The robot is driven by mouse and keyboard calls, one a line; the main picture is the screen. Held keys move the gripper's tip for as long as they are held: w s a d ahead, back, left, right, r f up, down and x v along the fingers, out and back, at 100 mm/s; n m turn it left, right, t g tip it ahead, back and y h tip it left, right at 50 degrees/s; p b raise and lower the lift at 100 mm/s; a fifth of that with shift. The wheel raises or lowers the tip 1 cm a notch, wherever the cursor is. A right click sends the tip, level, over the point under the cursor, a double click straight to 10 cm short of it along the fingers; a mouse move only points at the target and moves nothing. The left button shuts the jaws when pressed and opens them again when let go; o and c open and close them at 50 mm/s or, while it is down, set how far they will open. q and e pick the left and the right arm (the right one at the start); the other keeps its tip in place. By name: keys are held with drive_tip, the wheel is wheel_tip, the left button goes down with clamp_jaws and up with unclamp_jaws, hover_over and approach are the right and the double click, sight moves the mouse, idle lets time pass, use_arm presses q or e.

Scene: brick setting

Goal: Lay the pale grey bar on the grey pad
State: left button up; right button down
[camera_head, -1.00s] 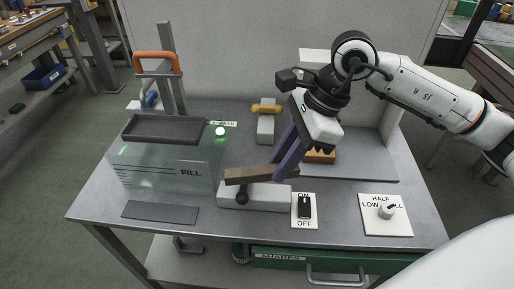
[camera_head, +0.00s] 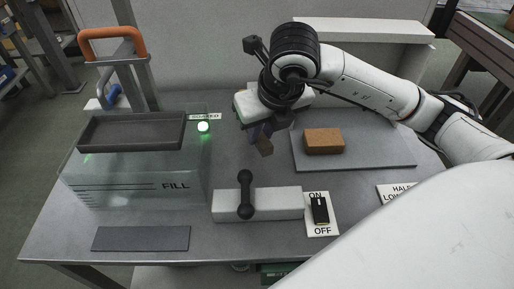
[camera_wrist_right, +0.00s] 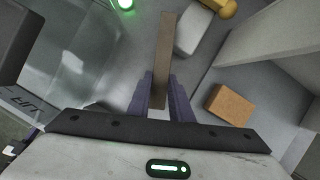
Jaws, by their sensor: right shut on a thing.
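The bar (camera_head: 265,147), grey-brown in these pictures, is held by my right gripper (camera_head: 258,130) above the table behind the white lever block. In the right wrist view the bar (camera_wrist_right: 166,45) sticks out forward from between the purple fingers of the right gripper (camera_wrist_right: 164,85), which are shut on it. In the head view its near end shows and the gripper hides much of the rest. The grey pad (camera_head: 141,238), flat and dark, lies bare at the table's front left, well left of and nearer than the gripper. My left gripper is not in view.
A white block with a black lever (camera_head: 245,195) stands between gripper and front edge, beside an ON/OFF switch (camera_head: 320,209). A clear FILL tank (camera_head: 130,190) with a dark tray (camera_head: 130,131) stands behind the pad. A brown brick (camera_head: 324,141) rests on a grey board (camera_head: 375,155).

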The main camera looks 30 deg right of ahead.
sight(260, 161)
drive_tip(key=shift+f, duration=2.7)
drive_tip(key=shift+f, duration=0.1)
drive_tip(key=c, duration=1.6)
unclamp_jaws()
